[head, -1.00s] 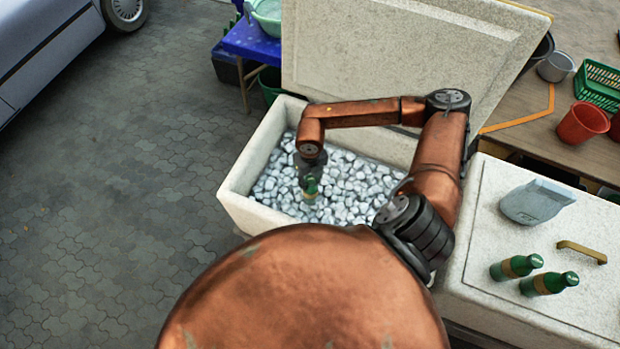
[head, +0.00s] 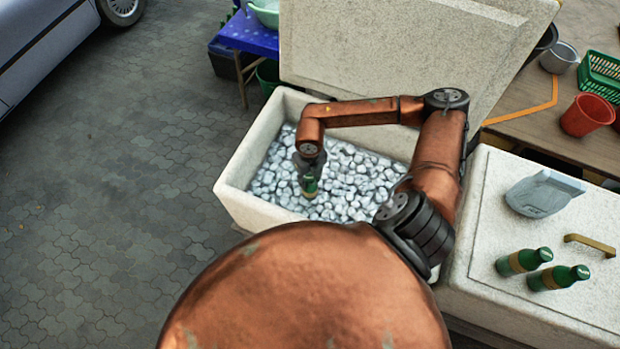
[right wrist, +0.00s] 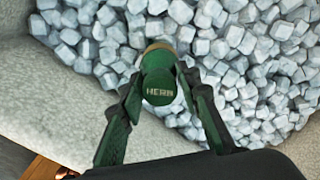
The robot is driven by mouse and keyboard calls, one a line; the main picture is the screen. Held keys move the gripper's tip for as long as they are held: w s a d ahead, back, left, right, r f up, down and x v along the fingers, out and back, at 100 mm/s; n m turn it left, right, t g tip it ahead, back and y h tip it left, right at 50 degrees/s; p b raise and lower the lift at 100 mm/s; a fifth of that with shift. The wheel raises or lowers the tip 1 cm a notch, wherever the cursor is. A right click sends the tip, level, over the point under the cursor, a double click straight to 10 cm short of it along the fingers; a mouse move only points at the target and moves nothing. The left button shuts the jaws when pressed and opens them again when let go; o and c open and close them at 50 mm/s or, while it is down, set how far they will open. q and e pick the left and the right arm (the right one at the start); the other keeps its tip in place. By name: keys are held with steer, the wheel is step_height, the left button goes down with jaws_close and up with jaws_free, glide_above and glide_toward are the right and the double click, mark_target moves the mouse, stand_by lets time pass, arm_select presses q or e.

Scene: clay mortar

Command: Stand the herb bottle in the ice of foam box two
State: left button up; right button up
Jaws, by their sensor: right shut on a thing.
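The green herb bottle (right wrist: 158,82), its cap marked "HERB", is between the fingers of my right gripper (right wrist: 160,95) in the right wrist view. The gripper is shut on it. In the head view my right gripper (head: 309,168) points down over the open foam box (head: 240,205), with the bottle (head: 310,187) below it. The box holds many pale ice cubes (head: 350,180). The bottle looks close to upright, over the left part of the ice. I cannot tell whether its base touches the ice. My left gripper is not in view.
A closed foam box (head: 480,285) to the right carries two green bottles (head: 524,261) and a grey scoop-like item (head: 543,193). The open box's raised lid (head: 400,45) stands behind it. A wooden table (head: 530,120) holds a red pot (head: 587,116) and a green basket (head: 602,75).

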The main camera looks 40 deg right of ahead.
steer(key=shift+f+b, duration=0.5)
stand_by(0.6)
steer(key=o, duration=1.2)
steer(key=shift+o, duration=0.3)
steer(key=o, duration=0.4)
steer(key=shift+o, duration=0.2)
